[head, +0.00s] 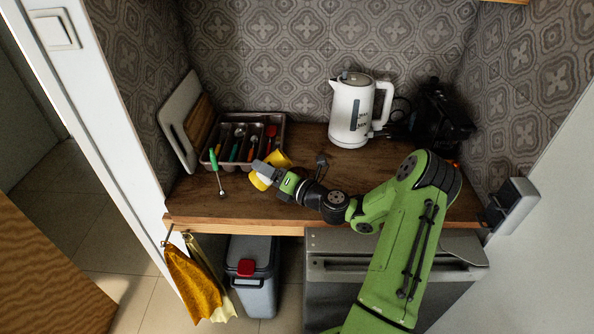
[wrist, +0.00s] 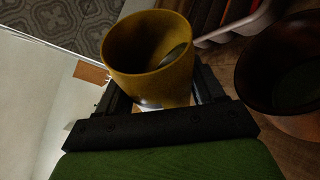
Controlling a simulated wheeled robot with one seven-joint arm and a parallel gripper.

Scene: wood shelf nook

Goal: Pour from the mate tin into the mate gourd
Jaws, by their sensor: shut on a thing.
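The yellow mate tin (head: 277,160) is held above the front left of the wooden counter, and it looks tilted. My gripper (head: 266,174) is shut on it, one finger on each side. In the wrist view the tin (wrist: 150,75) shows its open mouth, with a small greyish-green patch inside; I cannot tell how full it is. A dark brown round vessel, which looks like the mate gourd (wrist: 250,75), is at the right of the wrist view, apart from the tin, with a dark greenish inside. I cannot make out the gourd in the head view.
A cutlery tray (head: 284,130) with several utensils stands behind the tin. A green-handled utensil (head: 214,162) is at its front left. Cutting boards (head: 181,120) lean at the left wall. A white kettle (head: 350,115) and a black appliance (head: 440,112) stand at the back right.

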